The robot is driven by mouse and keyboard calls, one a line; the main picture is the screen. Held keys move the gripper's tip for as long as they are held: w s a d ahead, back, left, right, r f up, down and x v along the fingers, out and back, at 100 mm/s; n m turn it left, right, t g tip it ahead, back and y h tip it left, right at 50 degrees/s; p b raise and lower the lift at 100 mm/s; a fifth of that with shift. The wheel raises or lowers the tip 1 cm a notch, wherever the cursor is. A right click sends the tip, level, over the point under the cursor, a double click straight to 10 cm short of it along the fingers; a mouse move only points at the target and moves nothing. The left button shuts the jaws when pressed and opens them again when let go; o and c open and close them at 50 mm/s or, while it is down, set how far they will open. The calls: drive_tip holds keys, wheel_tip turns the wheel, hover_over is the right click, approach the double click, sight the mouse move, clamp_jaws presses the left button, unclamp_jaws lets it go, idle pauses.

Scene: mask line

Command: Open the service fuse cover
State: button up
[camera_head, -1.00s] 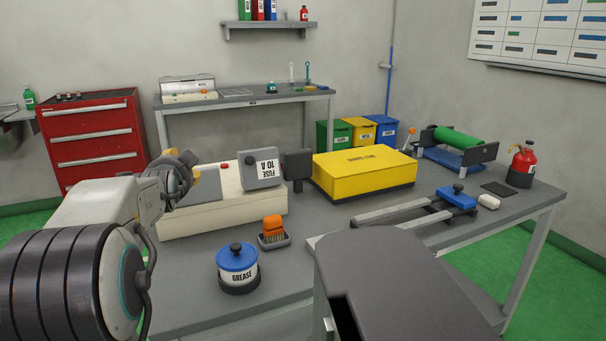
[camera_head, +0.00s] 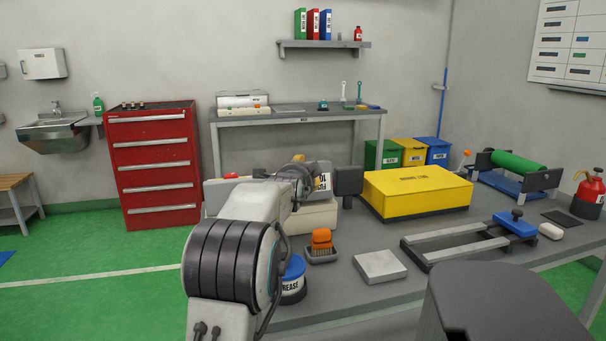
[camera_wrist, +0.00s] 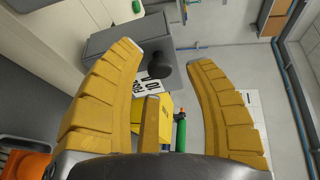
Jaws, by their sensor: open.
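The fuse cover is a grey box front with a white FUSE 10 A label (camera_head: 323,182) on the cream machine (camera_head: 305,218); my arm hides most of it in the head view. In the wrist view the grey cover (camera_wrist: 110,42) lies beyond my fingers, tilted in the picture, with its label partly behind a finger. A black knob (camera_wrist: 159,63) shows between the fingertips, apparently on the cover. My gripper (camera_wrist: 166,55) is open, its yellow fingers either side of the knob with nothing held. In the head view my gripper (camera_head: 300,178) is in front of the cover.
A yellow box (camera_head: 418,188) stands right of the machine. Nearer are an orange brush (camera_head: 321,242), a blue-lidded grease tin (camera_head: 293,282) and a pale block (camera_head: 380,265). A rail frame with a blue slide (camera_head: 513,224) lies to the right. A dark square panel (camera_head: 348,180) stands beside the cover.

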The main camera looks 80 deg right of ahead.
drive_tip(key=shift+d+f, duration=0.15)
drive_tip(key=shift+d, duration=0.5)
drive_tip(key=shift+o, duration=0.4)
clamp_jaws()
